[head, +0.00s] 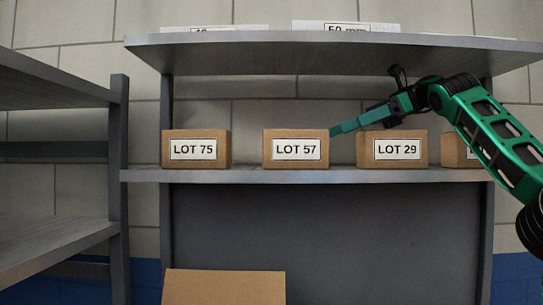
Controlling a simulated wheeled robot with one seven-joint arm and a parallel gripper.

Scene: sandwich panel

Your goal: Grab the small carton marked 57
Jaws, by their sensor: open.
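The small carton marked LOT 57 (296,135) stands upright on the grey shelf, with its white label facing me. My gripper (337,130) reaches in from the right on my green arm. Its fingertips are just right of the LOT 57 carton's upper right edge, in front of or above the gap beside the LOT 29 carton (366,160). It is open and holds nothing that I can see. I cannot tell whether the fingertip touches the LOT 57 carton.
The LOT 75 carton (213,137) stands to the left. Another carton (450,150) at the right is partly hidden by my arm. The shelf board (250,176) carries them, under an upper shelf (240,42). A larger cardboard box (224,288) is below. A side shelf (50,240) stands left.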

